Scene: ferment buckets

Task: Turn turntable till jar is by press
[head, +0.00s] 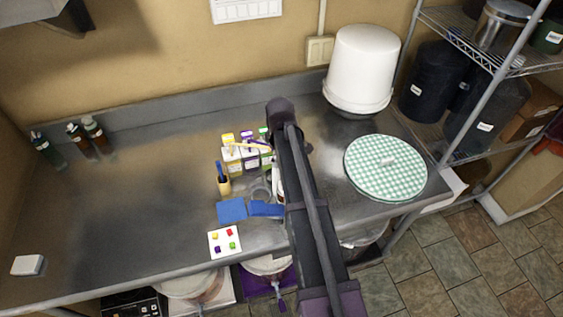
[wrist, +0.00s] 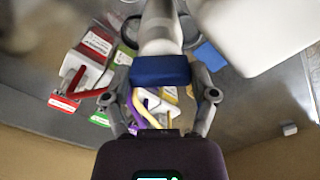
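I cannot make out a turntable, jar or press for certain.
A white bucket (head: 361,70) stands upside down behind the disc. Small labelled boxes (head: 233,165), a blue cloth (head: 231,210) and a card with coloured dots (head: 224,242) lie left of my arm. Bottles (head: 94,135) stand far left. The left counter is mostly clear.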

